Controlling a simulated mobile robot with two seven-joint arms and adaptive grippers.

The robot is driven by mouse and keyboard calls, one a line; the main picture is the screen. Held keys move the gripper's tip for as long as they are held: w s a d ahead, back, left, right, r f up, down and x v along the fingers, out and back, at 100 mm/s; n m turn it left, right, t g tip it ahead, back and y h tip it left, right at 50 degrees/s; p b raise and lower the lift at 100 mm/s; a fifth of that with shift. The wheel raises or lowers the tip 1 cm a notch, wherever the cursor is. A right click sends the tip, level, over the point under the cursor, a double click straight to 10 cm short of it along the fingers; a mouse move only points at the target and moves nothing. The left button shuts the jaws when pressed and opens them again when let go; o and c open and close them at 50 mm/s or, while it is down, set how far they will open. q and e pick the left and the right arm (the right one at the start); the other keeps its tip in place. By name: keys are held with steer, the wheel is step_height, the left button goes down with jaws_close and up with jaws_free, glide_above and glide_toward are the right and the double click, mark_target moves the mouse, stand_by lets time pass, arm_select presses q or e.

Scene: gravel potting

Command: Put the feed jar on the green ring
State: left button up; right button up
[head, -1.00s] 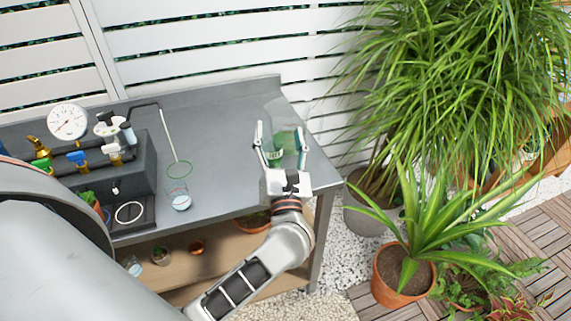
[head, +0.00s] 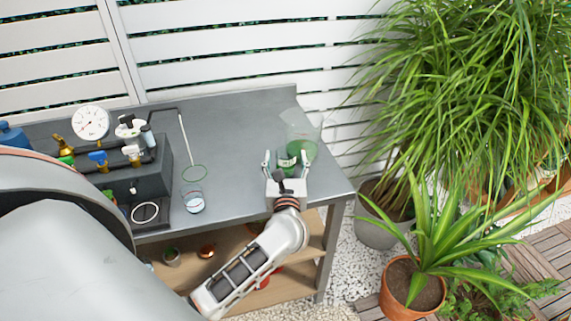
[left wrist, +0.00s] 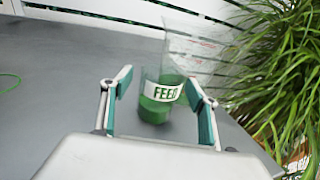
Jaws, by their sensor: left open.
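The feed jar (head: 287,161) is a clear jar with green contents and a white label; it stands at the right end of the grey bench. In the left wrist view the label on the jar (left wrist: 163,92) reads FEED. My left gripper (head: 286,156) is open, its two fingers on either side of the jar. In the left wrist view the jar shows between and beyond the fingers of the gripper (left wrist: 155,95); no contact is visible. The green ring (head: 194,181) lies flat on the bench to the left, and nothing stands on it. My right gripper is out of view.
A large clear vessel (head: 299,124) stands just behind the jar. A valve block with a gauge (head: 90,122) is at left. The bench between ring and jar is clear.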

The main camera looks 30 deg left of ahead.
mark_target(286, 150)
arm_select(q)
steer(key=shift+w, duration=0.1)
steer(key=c, duration=1.5)
steer(key=shift+r, duration=0.15)
steer(key=shift+r+p, duration=0.3)
steer(key=shift+r, duration=1.1)
steer(key=shift+r+b+v, duration=0.15)
steer(key=shift+b+v, duration=0.25)
steer(key=shift+v, duration=4.05)
steer(key=shift+r+b+v, duration=0.1)
steer(key=shift+b+v, duration=0.3)
steer(key=shift+v, duration=4.05)
